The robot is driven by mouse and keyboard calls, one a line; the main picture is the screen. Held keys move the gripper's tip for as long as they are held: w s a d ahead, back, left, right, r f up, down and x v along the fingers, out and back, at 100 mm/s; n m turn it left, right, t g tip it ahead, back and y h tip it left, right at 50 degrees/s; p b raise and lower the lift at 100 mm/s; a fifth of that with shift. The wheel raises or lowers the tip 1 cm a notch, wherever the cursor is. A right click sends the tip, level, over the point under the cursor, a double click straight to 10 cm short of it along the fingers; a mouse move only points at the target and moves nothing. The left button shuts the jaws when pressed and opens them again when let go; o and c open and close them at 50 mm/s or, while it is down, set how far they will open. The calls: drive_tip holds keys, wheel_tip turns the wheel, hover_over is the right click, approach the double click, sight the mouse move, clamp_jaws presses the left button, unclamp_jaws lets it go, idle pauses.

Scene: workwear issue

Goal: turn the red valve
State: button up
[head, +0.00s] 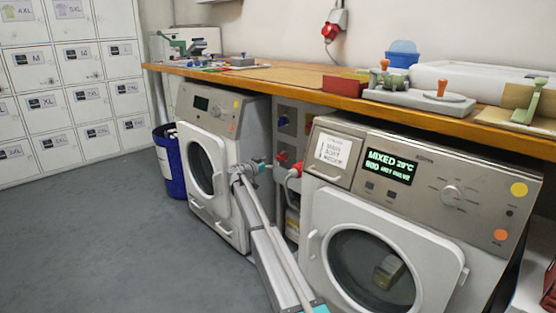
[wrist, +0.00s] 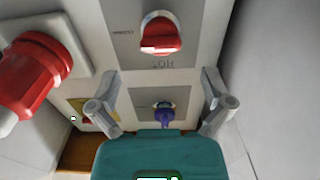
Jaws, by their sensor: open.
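I cannot tell the fingertips' distance from the panel.
A large red plug (wrist: 32,72) sits beside the red valve at the wrist view's left. The panel stands between two washing machines, left (head: 210,160) and right (head: 380,220), under a wooden worktop (head: 285,75). A blue bin (head: 168,165) stands left; the floor (head: 110,240) is clear.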

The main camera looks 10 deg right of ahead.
sight(278, 158)
drive_tip(key=shift+x, duration=2.6)
